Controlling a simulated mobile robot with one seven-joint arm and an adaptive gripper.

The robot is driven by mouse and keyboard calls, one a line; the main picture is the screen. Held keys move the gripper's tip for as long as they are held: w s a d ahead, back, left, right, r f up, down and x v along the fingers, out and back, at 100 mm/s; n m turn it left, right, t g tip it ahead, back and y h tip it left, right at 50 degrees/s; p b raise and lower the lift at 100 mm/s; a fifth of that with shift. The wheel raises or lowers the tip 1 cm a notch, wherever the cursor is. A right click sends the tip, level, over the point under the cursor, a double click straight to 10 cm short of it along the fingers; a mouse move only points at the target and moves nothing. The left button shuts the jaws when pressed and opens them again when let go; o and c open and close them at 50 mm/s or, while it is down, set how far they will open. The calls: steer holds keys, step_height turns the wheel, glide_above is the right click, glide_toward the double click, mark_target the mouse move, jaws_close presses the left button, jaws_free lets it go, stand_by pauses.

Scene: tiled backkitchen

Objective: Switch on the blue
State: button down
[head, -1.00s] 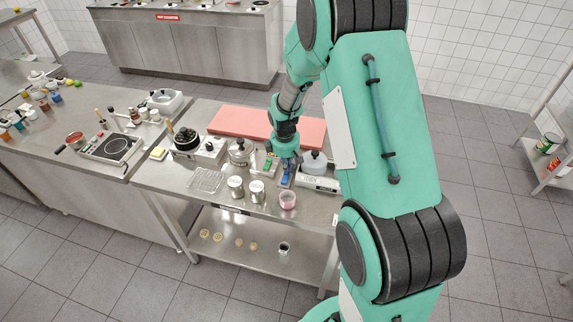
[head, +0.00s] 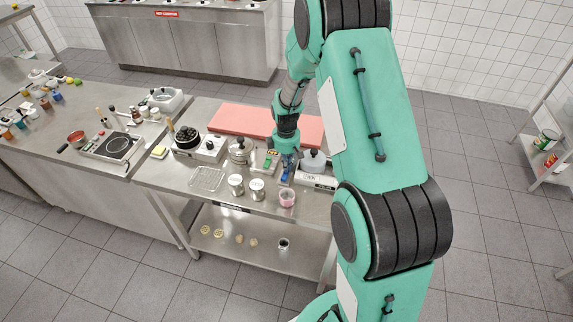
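My gripper (head: 286,155) points down over the steel table (head: 225,212), toward its right end. A small blue thing (head: 287,172) shows right at and below the fingertips. It is too small to tell what it is, whether it has a switch, or whether the fingers touch it. I cannot tell whether the fingers are open or shut. A small green and pale thing (head: 265,163) stands just left of the gripper.
A white scale-like device (head: 318,180) carries a grey lidded pot close on the right. A pink-filled jar (head: 287,197) and metal cans (head: 257,189) stand in front. A lidded pot (head: 239,152) is left, a red board (head: 228,120) behind.

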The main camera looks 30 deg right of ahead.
steer(key=shift+s+a+r, duration=0.35)
steer(key=shift+s+a, duration=0.1)
stand_by(0.4)
steer(key=shift+p, duration=0.3)
step_height(320, 180, up, 14)
steer(key=w+d+p, duration=0.1)
steer(key=p, duration=0.1)
steer(key=shift+w+d+p, duration=0.15)
steer(key=shift+w+p, duration=0.05)
steer(key=shift+p, duration=0.1)
steer(key=shift+f, duration=0.1)
stand_by(0.6)
